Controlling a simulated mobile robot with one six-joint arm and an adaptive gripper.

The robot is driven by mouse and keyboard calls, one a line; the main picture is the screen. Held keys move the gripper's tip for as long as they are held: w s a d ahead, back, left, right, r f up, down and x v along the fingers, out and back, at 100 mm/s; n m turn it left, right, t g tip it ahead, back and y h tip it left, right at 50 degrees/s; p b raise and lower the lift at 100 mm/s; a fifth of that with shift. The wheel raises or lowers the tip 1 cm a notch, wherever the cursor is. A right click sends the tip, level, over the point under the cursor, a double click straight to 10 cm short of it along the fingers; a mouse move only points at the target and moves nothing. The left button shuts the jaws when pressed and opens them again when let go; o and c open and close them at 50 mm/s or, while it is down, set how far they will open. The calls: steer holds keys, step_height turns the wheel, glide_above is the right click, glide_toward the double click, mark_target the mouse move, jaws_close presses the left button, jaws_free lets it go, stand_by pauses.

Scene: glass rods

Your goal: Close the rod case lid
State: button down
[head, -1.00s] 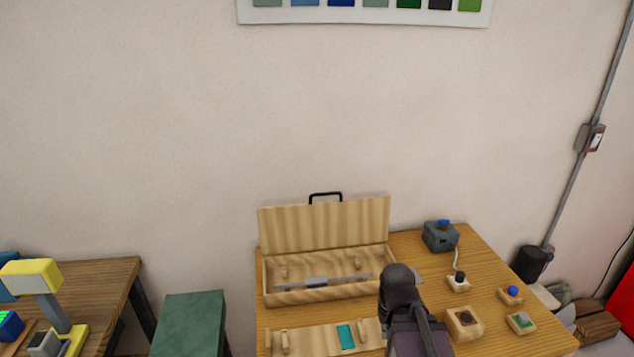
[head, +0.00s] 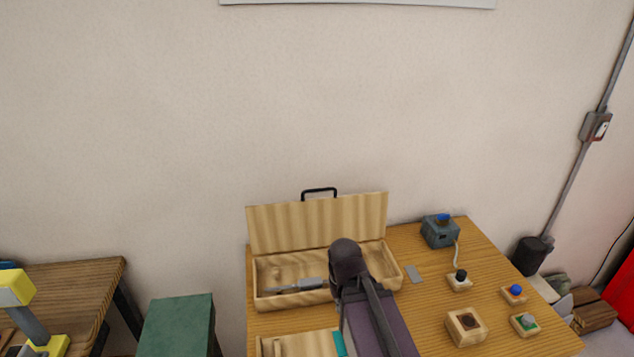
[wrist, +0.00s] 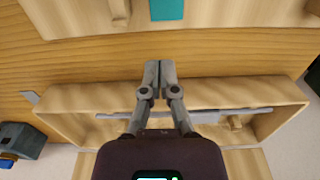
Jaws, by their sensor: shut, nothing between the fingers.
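The pale wooden rod case (head: 292,302) stands open on the table, and it also shows in the wrist view (wrist: 75,96). Its lid (head: 318,226) stands upright along the back edge, with a black handle (head: 319,191) on top. A grey rod (head: 292,287) with a thicker sleeve lies inside; my arm hides part of it in the head view. My gripper (wrist: 159,66) is shut and empty. In the wrist view its fingertips appear over the case's front edge and the table strip before it. The head view hides the fingertips behind my arm.
A second wooden tray (head: 297,341) with a teal patch (head: 339,343) lies in front of the case. To the right are a grey box with a blue knob (head: 440,231), a small grey plate (head: 413,274) and several small wooden blocks. A green-topped stool (head: 178,325) stands left.

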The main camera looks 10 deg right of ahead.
steer(key=shift+a, duration=0.1)
steer(key=shift+w+r+p, duration=0.35)
steer(key=shift+r+p, duration=0.05)
steer(key=w+r+t+p, duration=0.4)
steer(key=w+r+p, duration=2.3)
steer(key=w+r, duration=0.1)
steer(key=shift+w+r+t, duration=0.15)
steer(key=shift+r+t, duration=0.15)
steer(key=shift+r, duration=0.05)
steer(key=shift+f, duration=0.2)
steer(key=b+x, duration=1)
steer(key=shift+s+p, duration=0.35)
steer(key=shift+s, duration=1.65)
